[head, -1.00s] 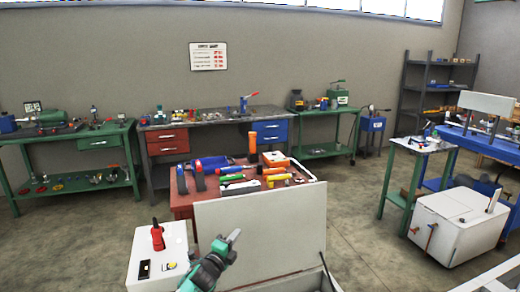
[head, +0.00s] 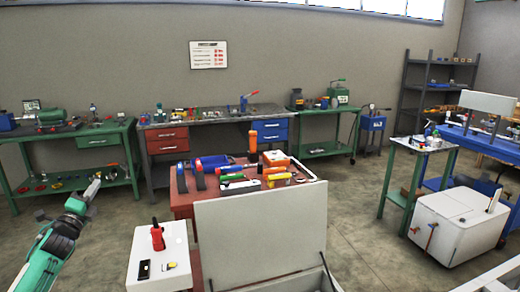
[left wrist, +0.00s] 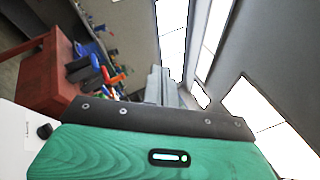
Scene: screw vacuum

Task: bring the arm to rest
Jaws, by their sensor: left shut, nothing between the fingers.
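My left gripper (head: 90,190) is at the left of the head view, raised over the floor and left of the white cabinet. Its fingers are shut with nothing between them. In the left wrist view its green housing (left wrist: 160,155) fills the bottom, and the grey fingers (left wrist: 160,88) show closed beyond it. My right gripper is not in view.
A white cabinet (head: 158,270) with a red-handled item (head: 157,236) stands front centre, beside an open white lid (head: 262,232). A red tool table (head: 183,200) stands behind. Green benches (head: 138,165) line the wall. Floor at left is free.

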